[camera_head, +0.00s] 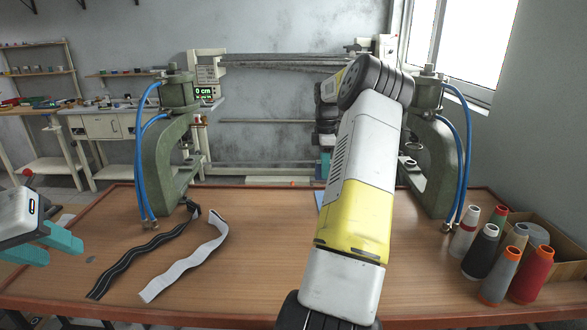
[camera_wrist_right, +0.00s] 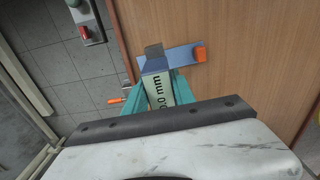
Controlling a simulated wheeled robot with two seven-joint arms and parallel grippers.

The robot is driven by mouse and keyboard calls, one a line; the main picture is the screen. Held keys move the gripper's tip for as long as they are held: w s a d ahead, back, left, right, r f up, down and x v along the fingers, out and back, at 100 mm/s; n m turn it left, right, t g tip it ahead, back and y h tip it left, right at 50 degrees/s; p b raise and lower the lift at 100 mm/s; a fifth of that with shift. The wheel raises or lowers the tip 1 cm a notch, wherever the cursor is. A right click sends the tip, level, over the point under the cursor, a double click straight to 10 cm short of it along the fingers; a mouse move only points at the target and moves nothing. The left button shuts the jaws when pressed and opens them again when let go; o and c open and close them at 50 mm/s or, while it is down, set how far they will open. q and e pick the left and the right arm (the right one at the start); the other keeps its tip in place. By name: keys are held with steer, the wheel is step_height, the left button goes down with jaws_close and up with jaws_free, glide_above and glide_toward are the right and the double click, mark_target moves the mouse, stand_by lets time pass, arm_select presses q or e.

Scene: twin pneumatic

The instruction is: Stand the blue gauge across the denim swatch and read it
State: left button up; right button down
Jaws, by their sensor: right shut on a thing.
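In the right wrist view my right gripper (camera_wrist_right: 155,80) is shut on the blue gauge (camera_wrist_right: 157,90), whose pale display face shows large dark characters ending in "mm"; the full number is partly cut off. A flat blue piece, apparently the denim swatch (camera_wrist_right: 182,57), lies on the table just beyond the gauge. I cannot tell whether they touch. In the head view my right arm hides the gauge and most of the swatch; a blue sliver of it (camera_head: 319,198) shows left of the arm. My left gripper (camera_head: 62,252) is open and empty at the left table edge.
An orange piece (camera_wrist_right: 200,53) sits at the swatch's end. Green presses (camera_head: 165,150) (camera_head: 432,150) with blue hoses stand on both sides. Black (camera_head: 145,258) and white (camera_head: 188,257) strips lie left. Thread cones (camera_head: 502,275) and a box crowd the right.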

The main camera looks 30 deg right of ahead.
mark_target(323, 182)
stand_by(0.4)
steer(key=shift+f, duration=2.5)
steer(key=shift+f, duration=0.45)
steer(key=c, duration=1)
jaws_free()
steer(key=shift+o, duration=0.2)
